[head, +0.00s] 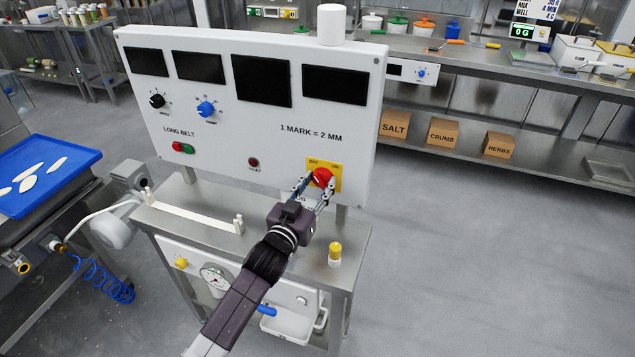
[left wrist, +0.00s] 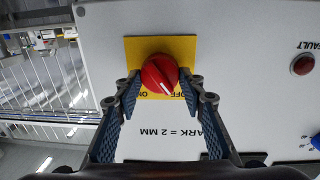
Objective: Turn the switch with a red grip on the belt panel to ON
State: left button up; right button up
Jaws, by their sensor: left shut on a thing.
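The switch with a red grip (head: 322,177) sits on a yellow plate (head: 337,185) at the lower right of the white belt panel (head: 230,130). My left gripper (head: 314,186) is shut on the red grip, with one finger on each side. In the left wrist view the red grip (left wrist: 160,74) lies between the blue-padded fingertips (left wrist: 159,85). The white line on the grip points toward the OFF label, and the ON label is partly covered. My right gripper is in neither view.
The panel also bears a black knob (head: 157,101), a blue knob (head: 206,109) and a red fault lamp (head: 253,163). A yellow-capped bottle (head: 335,254) stands on the steel stand below. A blue tray (head: 45,175) is at the left. The floor at the right is clear.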

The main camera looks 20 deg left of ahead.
pick_arm(q)
jog(key=m+p, duration=0.1)
jog(key=m, duration=0.2)
jog(key=shift+d+r+m, duration=0.1)
jog(key=shift+m, duration=0.2)
jog(key=m+p, duration=0.1)
jog(key=m, duration=0.2)
jog(key=shift+y, duration=0.3)
jog(key=m, duration=0.4)
jog(key=shift+d+m, duration=0.1)
jog(key=shift+m, duration=0.3)
jog(key=m, duration=0.3)
jog(key=shift+d+g+y, duration=0.1)
jog(key=shift+g+y, duration=0.2)
jog(key=shift+m, duration=0.4)
jog(key=o, duration=1.2)
jog(key=shift+c, duration=0.2)
